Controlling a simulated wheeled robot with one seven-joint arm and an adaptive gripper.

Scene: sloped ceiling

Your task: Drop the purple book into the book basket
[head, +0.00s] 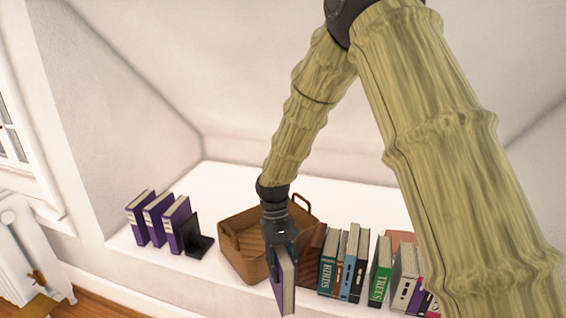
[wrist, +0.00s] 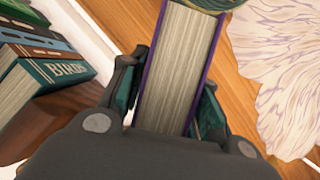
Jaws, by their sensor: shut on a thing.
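A purple book (head: 284,283) hangs from my gripper (head: 281,250) in the head view. In the wrist view the purple book (wrist: 178,65) sits between the two fingers of my gripper (wrist: 165,105), its pale page edges facing the camera. The gripper is shut on it. The held book appears in front of the basket, past the ledge's front edge. The basket's inside is partly hidden by my arm.
Several purple books (head: 160,218) and a black bookend (head: 196,238) stand left of the basket. A brown wooden bookend (head: 312,250) and a row of books (head: 352,262) stand right. A radiator (head: 28,250) is far left. The wrist view shows wooden floor (wrist: 262,30) and a pale rug (wrist: 290,80).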

